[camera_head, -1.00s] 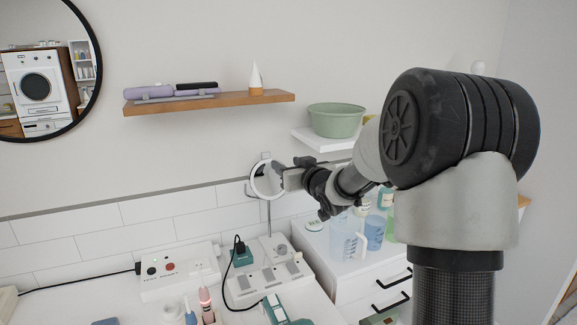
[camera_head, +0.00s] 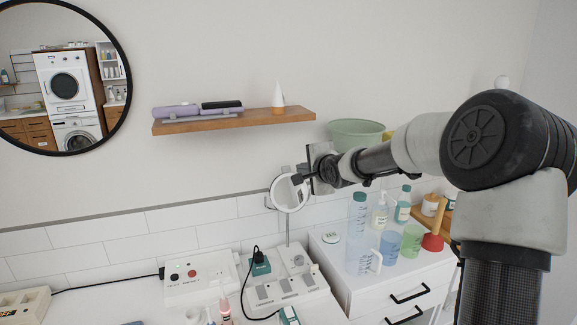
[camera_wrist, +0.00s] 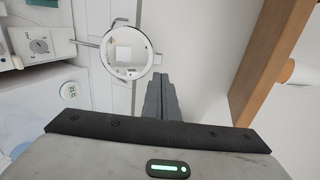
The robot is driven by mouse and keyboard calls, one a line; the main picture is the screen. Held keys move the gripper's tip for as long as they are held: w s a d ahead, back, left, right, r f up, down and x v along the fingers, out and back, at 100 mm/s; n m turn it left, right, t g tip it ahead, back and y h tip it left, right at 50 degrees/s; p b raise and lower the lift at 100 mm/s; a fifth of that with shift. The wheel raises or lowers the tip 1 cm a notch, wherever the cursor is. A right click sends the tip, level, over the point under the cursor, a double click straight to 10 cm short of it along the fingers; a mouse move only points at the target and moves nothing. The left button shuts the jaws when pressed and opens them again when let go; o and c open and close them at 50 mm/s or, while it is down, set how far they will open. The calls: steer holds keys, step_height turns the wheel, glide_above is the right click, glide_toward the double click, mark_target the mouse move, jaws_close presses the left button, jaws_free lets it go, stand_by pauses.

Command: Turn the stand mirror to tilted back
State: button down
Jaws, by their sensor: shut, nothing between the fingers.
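The stand mirror (camera_head: 288,194) is a small round mirror with a pale rim on a thin stem, standing at the back of the white counter. It also shows in the wrist view (camera_wrist: 127,52), upper left of the fingers, with its bracket at the sides. My gripper (camera_head: 299,178) is at the mirror's upper right edge in the head view. In the wrist view my gripper (camera_wrist: 159,84) is shut, its dark fingers together and empty, beside the rim. I cannot tell whether they touch it. The mirror's exact tilt is hard to judge.
A wooden shelf (camera_head: 235,121) with a purple item and a white cone is on the wall above. A green bowl (camera_head: 357,132) sits behind my arm. Bottles and a clear jug (camera_head: 361,240) stand on the white drawer unit. A power strip (camera_head: 286,289) lies below the mirror.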

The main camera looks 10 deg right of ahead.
mark_target(285, 168)
steer(key=p+x, duration=0.2)
steer(key=x, duration=1.1)
steer(key=shift+w+a+f, duration=0.15)
steer(key=shift+w+f, duration=0.05)
steer(key=shift+w, duration=0.1)
